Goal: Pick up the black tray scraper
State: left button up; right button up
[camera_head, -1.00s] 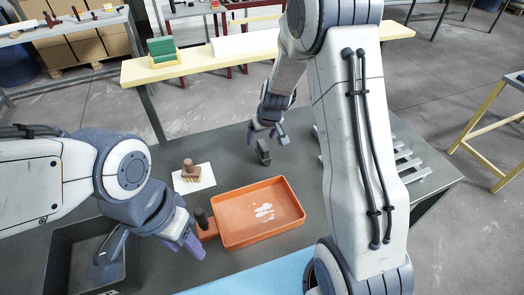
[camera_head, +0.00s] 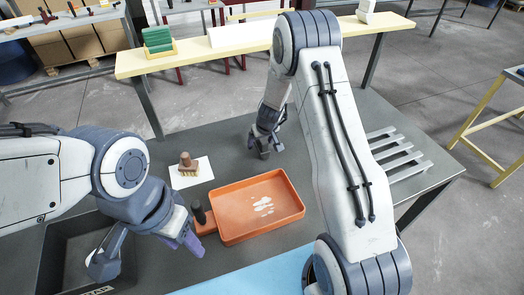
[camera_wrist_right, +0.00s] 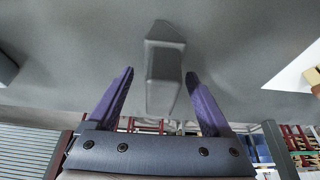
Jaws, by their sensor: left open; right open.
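The black tray scraper (camera_wrist_right: 165,65) is a dark grey, blocky piece in the right wrist view, lying on the grey table ahead of my right gripper. My right gripper (camera_wrist_right: 158,88) is open, with its two purple fingers on either side of the scraper's near end; I cannot tell whether they touch it. In the head view my right gripper (camera_head: 263,150) is low over the table behind the orange tray, and it largely hides the scraper there. My left gripper (camera_head: 187,238) is open and empty, left of the tray.
An orange tray (camera_head: 290,208) with white marks sits mid-table. A black-handled orange block (camera_head: 200,214) is at its left, and a wooden brush (camera_head: 187,166) lies on white paper. A dark bin (camera_head: 62,262) is at front left; a slatted metal rack (camera_head: 400,157) is at right.

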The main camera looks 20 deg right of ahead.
jog(key=shift+c, duration=0.3)
grip_shut()
notch_tip(320, 180, up, 10)
jog(key=p, duration=0.5)
jog(key=shift+f, duration=0.2)
jog(key=shift+r, duration=0.25)
